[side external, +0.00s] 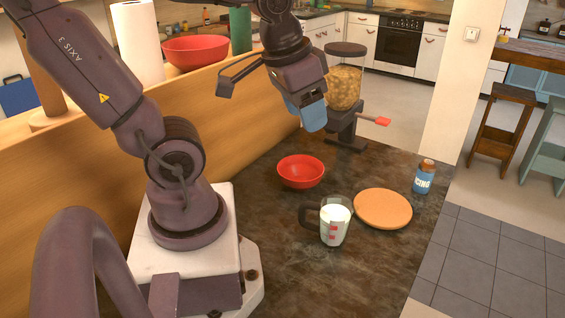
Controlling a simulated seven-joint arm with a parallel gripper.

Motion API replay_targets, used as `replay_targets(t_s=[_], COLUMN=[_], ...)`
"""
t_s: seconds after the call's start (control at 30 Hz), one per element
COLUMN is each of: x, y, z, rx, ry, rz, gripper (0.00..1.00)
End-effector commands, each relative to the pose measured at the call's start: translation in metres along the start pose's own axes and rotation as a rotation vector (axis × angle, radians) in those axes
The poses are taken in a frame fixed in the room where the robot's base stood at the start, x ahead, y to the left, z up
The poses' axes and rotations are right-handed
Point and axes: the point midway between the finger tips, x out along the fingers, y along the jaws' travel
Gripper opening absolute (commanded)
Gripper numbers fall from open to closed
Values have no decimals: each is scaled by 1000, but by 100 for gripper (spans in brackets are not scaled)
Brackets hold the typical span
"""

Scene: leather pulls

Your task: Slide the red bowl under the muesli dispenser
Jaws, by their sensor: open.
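The red bowl (301,172) sits upright on the dark stone counter, empty as far as I can see. The muesli dispenser (345,88) stands behind it and to the right, with a clear hopper of muesli, a dark base and a red handle (377,121). The bowl is in front of the dispenser and apart from its base. My gripper (308,118) is above and behind the bowl in the picture, left of the dispenser, and touches neither as far as I can tell. It is open and holds nothing that I can see. Its blue end overlaps the view near the dispenser.
A measuring jug of milk (334,222) stands in front of the bowl. An orange round plate (383,209) lies to its right, with an icing jar (424,177) near the counter's right edge. A wooden panel (215,125) borders the left; a larger red bowl (196,51) is behind it.

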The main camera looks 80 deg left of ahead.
Motion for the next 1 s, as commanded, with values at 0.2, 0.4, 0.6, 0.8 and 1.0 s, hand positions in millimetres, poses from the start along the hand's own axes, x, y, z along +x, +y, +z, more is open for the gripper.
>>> replay_targets(t_s=[0.2,0.4,0.6,0.8,1.0], x=[54,101,152,208,235], y=[-65,-124,-175,-207,-214], z=[4,21,52,82,63], rx=[-239,-505,-797,-1135,-1377], ry=[-180,-257,-273,-202,-24], rz=[-126,-221,-279,-268,-181], gripper=[51,51,51,51,51])
